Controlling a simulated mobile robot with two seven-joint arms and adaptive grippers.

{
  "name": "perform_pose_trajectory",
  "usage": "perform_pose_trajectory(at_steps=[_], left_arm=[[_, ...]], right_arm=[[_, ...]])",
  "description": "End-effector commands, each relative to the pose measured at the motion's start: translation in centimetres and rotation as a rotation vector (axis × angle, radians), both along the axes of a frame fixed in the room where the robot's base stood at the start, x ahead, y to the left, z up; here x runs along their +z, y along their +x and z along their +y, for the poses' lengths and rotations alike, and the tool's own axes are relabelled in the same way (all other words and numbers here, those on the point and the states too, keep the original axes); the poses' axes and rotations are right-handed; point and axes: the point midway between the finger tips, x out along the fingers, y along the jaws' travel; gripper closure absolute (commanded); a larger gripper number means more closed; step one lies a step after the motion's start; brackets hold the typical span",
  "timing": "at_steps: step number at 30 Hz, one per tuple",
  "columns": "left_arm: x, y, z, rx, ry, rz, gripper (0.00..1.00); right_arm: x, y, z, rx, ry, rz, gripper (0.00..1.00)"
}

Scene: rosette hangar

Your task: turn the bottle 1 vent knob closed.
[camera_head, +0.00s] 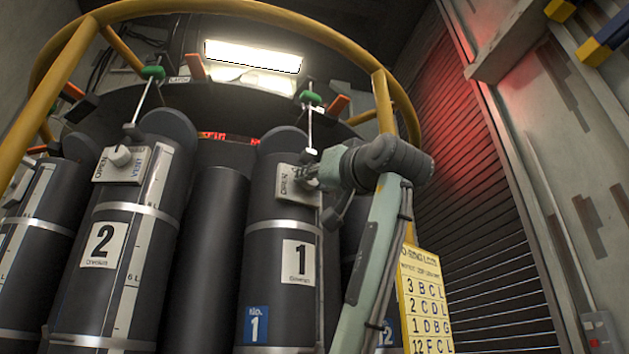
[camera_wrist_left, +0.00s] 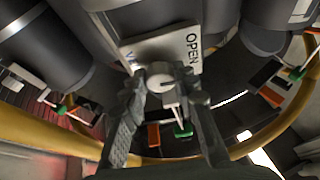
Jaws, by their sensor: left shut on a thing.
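Bottle 1 (camera_head: 265,215) is a dark upright cylinder with a white "1" label and a blue "No. 1" tag. Near its top is a pale vent plate (camera_head: 284,188) marked OPEN, which also shows in the wrist view (camera_wrist_left: 187,45). My left gripper (camera_head: 310,174) reaches this plate from the right. In the wrist view, its two dark fingers (camera_wrist_left: 163,86) are closed on the round white vent knob (camera_wrist_left: 160,75), one on each side. The knob is hidden behind the gripper in the head view. Its exact pointing is unclear. My right gripper is not in view.
Bottle 2 (camera_head: 105,255), with its own vent knob (camera_head: 121,157), stands to the left. A yellow ring rail (camera_head: 383,100) curves around the bottles. A rod with a green handle (camera_head: 311,97) rises above bottle 1. A yellow letter chart (camera_head: 425,300) hangs at the lower right.

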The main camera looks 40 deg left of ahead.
Motion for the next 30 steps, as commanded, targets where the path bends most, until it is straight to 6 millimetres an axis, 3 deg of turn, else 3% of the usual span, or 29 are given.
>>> perform_pose_trajectory(at_steps=[7, 13, 30], left_arm=[[-0.2, -0.2, 0.0, -0.004, 0.074, 0.155, 1.0], [0.0, -0.3, 0.0, -0.003, 0.156, 0.323, 1.0], [0.5, -0.6, 0.2, -0.002, 0.39, 0.814, 1.0]], right_arm=[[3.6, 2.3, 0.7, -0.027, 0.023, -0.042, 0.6], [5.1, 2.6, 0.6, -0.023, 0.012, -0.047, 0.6], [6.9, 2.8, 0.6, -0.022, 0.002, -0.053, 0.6]])
